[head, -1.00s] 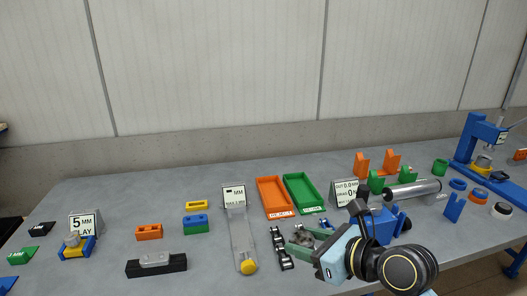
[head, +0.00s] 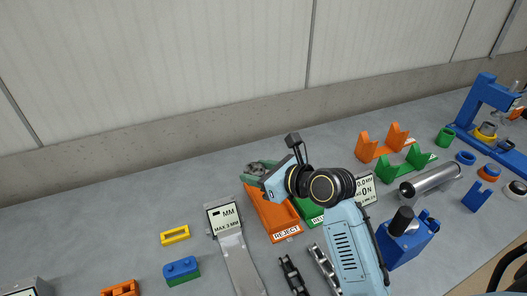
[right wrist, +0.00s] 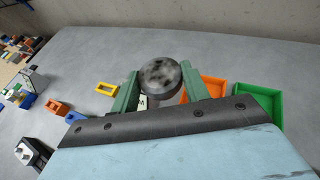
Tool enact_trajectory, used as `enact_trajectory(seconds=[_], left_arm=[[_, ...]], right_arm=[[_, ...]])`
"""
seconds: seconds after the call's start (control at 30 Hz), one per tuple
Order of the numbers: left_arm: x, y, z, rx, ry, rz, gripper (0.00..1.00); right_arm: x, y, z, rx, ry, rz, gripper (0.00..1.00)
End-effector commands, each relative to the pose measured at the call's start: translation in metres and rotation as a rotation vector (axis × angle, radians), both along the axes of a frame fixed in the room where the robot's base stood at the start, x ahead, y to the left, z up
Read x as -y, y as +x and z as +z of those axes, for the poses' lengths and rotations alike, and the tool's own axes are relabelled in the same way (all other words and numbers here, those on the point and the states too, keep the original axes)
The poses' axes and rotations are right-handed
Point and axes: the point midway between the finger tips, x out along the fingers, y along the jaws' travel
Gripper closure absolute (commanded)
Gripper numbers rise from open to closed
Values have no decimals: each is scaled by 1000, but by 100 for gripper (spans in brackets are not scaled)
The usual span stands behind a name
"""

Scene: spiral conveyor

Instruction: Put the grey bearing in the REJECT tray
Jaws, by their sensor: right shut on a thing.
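The grey bearing (right wrist: 161,77) is a mottled, short round piece, held between the green fingers of my right gripper (right wrist: 160,88). In the head view my right gripper (head: 262,169) is shut on the bearing (head: 263,167), at the far end of the orange REJECT tray (head: 283,229). The gripper appears raised above the tray; the exact height is hard to tell. The orange tray also shows in the right wrist view (right wrist: 213,86), partly hidden behind a finger. My arm covers part of the trays in the head view. My left gripper is not in view.
A green tray (head: 311,213) stands right beside the REJECT tray, partly under my arm. A chute with a "MAX 2 MM" sign (head: 225,218) is to the left. Orange (head: 384,144) and green V-cradles (head: 408,163) stand right. The bench behind the trays is clear.

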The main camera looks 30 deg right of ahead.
Motion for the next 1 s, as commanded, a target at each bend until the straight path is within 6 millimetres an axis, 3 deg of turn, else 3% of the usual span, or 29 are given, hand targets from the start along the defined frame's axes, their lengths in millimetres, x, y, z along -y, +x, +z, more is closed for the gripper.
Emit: enact_trajectory(seconds=[0.03,0.1,0.4,0.6,1.0], left_arm=[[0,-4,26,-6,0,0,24],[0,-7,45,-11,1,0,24],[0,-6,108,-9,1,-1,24],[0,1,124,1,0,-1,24],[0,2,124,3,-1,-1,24]], right_arm=[[3,12,7,-7,0,-25,81],[9,25,2,-8,-1,-64,81],[36,53,-31,-5,-2,-218,81],[47,55,-45,-1,-2,-266,81],[49,55,-50,1,0,-275,81]])
